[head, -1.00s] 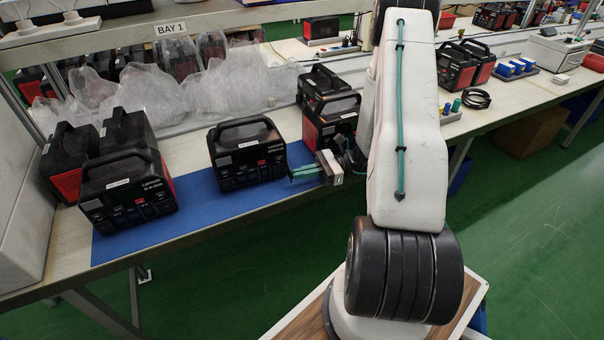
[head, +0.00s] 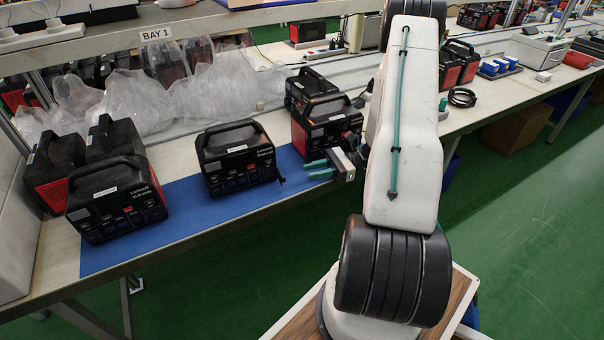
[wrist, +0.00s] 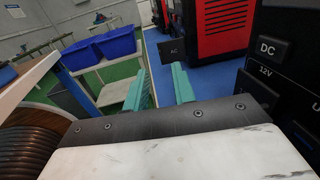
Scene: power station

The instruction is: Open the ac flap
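The black power station (head: 238,160) stands upright on the blue mat, its labelled front facing the table's near edge. The AC flap (wrist: 172,49) is a small dark plate marked "AC". In the wrist view it stands out from the front face, apart from the DC flap (wrist: 272,46). In the head view it is a small dark piece (head: 281,181) jutting past the station's front right edge; its hinge is not clear. My gripper (head: 310,170) is right of the station, its teal fingers apart and empty. In the wrist view the fingers (wrist: 160,80) end short of the AC flap.
A similar station (head: 328,128) stands close behind my gripper. Another station (head: 115,200) is at the left of the blue mat (head: 185,215). Clear plastic bags (head: 140,100) lie behind. The mat is bare between the stations. In the wrist view, blue bins (wrist: 100,47) stand away at left.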

